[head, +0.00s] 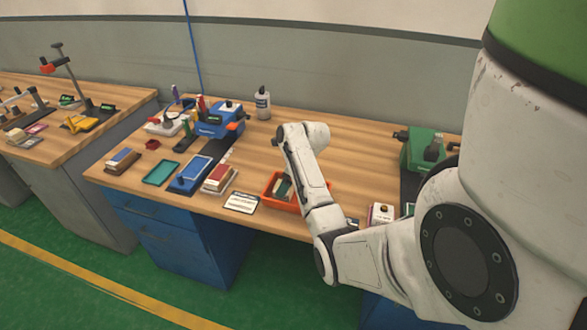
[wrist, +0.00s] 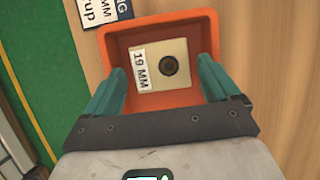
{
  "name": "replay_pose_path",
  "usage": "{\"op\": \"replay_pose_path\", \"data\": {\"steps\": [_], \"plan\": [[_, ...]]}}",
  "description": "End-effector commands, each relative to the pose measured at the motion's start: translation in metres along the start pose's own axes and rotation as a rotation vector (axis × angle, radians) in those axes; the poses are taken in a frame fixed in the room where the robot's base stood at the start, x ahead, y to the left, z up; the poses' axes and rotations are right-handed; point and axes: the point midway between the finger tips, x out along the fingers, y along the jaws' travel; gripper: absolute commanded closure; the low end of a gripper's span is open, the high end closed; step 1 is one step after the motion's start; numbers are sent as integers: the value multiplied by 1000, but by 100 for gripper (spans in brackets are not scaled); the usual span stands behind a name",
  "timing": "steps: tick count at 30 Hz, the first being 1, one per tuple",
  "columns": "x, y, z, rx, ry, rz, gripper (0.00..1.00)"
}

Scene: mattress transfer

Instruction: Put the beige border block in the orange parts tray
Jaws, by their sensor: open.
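The beige block (wrist: 158,68) has a "19 MM" label and a dark round hole. In the wrist view it lies within the walls of the orange tray (wrist: 160,24), seemingly on its floor. My gripper (wrist: 161,70) is over the tray, its two teal fingers apart on either side of the block, with a visible gap at least on the right. In the head view the orange tray (head: 309,209) is near the table's front edge, and my arm hides part of it. The block is not clearly seen there.
A label card (head: 241,202) lies left of the tray. Further left are a block stack (head: 219,178), a blue box (head: 191,174) and a teal tray (head: 160,172). A green machine (head: 424,148) stands to the right. The wood behind the tray is mostly clear.

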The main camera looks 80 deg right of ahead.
Motion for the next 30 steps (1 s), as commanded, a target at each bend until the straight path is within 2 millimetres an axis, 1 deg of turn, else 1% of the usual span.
{"op": "replay_pose_path", "data": {"steps": [1, 6, 9, 12, 15, 18, 21, 23, 26, 29, 30], "plan": [[-12, -1, 1, -1, -3, -3, 11], [-47, -1, 1, -1, -2, -4, 11], [-65, 0, 1, 0, -2, -4, 11], [-78, -1, 1, -1, -2, -3, 11], [-87, 0, 1, -1, -1, -2, 11], [-91, 0, 0, 0, 0, 0, 11], [-91, 1, 0, -3, 1, 1, 11], [-88, 6, 2, -28, 4, 4, 11], [-71, 31, 8, -163, 23, 21, 11], [-45, 79, 15, -433, 53, 53, 11], [-34, 103, 16, -569, 66, 68, 11]]}}
